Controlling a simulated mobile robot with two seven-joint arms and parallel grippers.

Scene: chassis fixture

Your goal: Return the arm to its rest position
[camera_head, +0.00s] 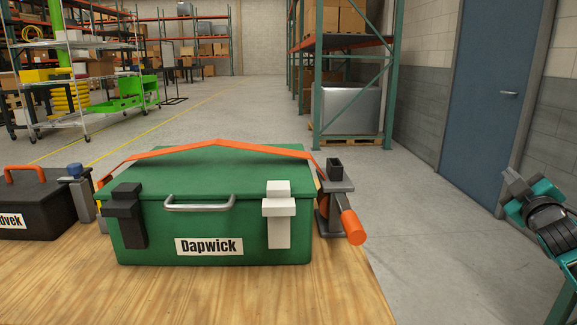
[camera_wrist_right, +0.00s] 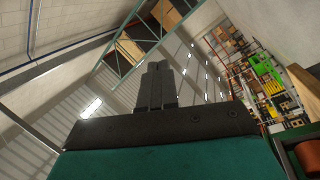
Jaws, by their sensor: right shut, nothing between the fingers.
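My right gripper (camera_head: 514,182) is at the right edge of the head view, raised in the air to the right of the table and well apart from everything on it. In the right wrist view its two dark fingers (camera_wrist_right: 157,88) are together with nothing between them. That wrist view looks up towards the ceiling and the shelves. My left gripper is in neither view.
A green case (camera_head: 205,215) labelled Dapwick stands on the wooden table (camera_head: 330,290). An orange strap (camera_head: 215,147) runs over it to an orange-handled clamp (camera_head: 340,205). A dark box (camera_head: 38,205) stands left. A blue door (camera_head: 490,90) is behind my right arm.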

